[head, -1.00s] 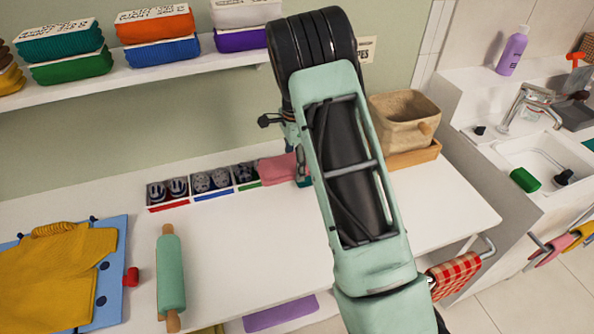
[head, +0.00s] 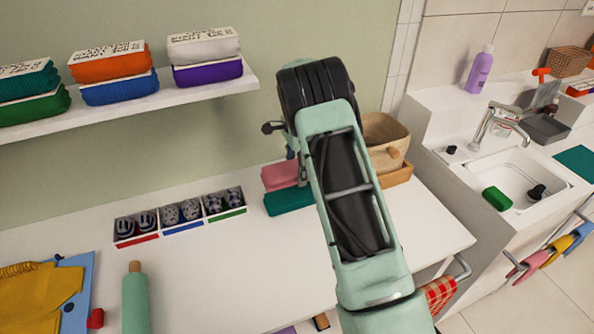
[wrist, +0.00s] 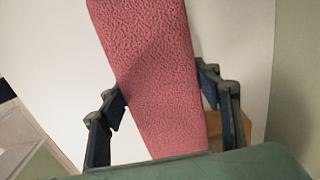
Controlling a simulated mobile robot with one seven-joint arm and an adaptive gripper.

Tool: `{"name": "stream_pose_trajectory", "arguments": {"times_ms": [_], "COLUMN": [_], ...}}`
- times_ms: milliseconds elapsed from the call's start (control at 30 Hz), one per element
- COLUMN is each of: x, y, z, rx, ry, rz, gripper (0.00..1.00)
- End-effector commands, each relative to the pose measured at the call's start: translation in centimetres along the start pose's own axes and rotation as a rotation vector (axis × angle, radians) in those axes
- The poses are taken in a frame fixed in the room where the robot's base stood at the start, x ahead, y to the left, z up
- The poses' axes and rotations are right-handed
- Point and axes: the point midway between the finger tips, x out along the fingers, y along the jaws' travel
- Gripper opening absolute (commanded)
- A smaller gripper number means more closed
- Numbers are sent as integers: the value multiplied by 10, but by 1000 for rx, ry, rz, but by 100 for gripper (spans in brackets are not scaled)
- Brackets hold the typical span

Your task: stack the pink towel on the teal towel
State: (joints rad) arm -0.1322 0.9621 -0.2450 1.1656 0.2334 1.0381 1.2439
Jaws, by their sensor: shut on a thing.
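The pink towel (head: 280,176) is a folded, textured bundle above the teal towel (head: 290,201) on the white table, beside the sock boxes. In the head view its lower edge meets the top of the teal towel; I cannot tell whether they touch. The wrist view shows the pink towel (wrist: 155,70) between both fingers of my gripper (wrist: 162,100), which is shut on it. The teal towel is not seen in the wrist view. My arm hides the right ends of both towels and most of the gripper in the head view.
Sock boxes (head: 180,214) stand left of the towels. A woven basket (head: 385,140) on a wooden tray (head: 396,176) stands close on the right. A shelf (head: 130,108) with folded stacks hangs above. The table front is clear between the rolling pin (head: 135,300) and my arm.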

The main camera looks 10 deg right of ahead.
Motion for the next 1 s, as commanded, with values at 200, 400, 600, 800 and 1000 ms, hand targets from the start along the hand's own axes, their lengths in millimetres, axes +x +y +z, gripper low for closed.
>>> {"name": "stream_pose_trajectory", "arguments": {"times_ms": [200,400,600,800,1000], "x": [20,43,63,68,68], "y": [0,0,1,0,0], "z": [0,0,0,0,0], "rx": [1,1,1,1,1], "ry": [0,0,0,0,0], "rz": [1,0,1,-1,-1], "gripper": [44,44,44,44,44]}}
